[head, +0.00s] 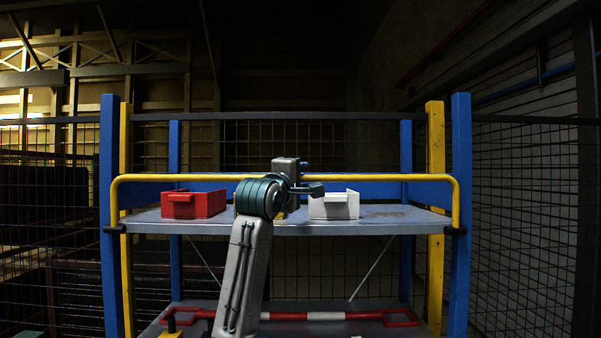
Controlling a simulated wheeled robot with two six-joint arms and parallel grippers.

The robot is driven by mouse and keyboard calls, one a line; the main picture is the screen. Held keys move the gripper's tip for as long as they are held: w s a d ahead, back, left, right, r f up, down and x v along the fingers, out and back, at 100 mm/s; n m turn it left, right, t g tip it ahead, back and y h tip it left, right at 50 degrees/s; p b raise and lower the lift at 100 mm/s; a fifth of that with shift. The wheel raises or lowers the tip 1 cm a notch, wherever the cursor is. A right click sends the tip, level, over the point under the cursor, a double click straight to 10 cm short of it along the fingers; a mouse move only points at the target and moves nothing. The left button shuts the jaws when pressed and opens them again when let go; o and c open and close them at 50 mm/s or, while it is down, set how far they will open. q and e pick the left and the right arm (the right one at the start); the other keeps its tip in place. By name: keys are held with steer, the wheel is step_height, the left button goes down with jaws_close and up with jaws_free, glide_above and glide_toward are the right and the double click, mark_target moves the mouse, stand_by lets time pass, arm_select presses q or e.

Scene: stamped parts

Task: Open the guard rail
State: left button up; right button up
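The guard rail, a yellow bar (385,177) with bent-down ends, runs across the front of the shelf above its board. Its ends meet dark pivots at the left and right posts. My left arm rises from below in front of the shelf, and its gripper (305,189) is at the rail's middle, just right of the teal wrist joint. It overlaps the rail in the picture; I cannot tell whether it touches or grips it. The finger gap is not clear. My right gripper is out of view.
A red bin (194,204) and a white bin (335,206) stand on the grey shelf (390,218), either side of my wrist. Blue posts (461,215) flank the rack. A red-and-white bar (327,316) lies lower down. Mesh fencing stands around and behind.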

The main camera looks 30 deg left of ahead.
arm_select(q)
jaws_close()
steer(key=shift+f, duration=0.1)
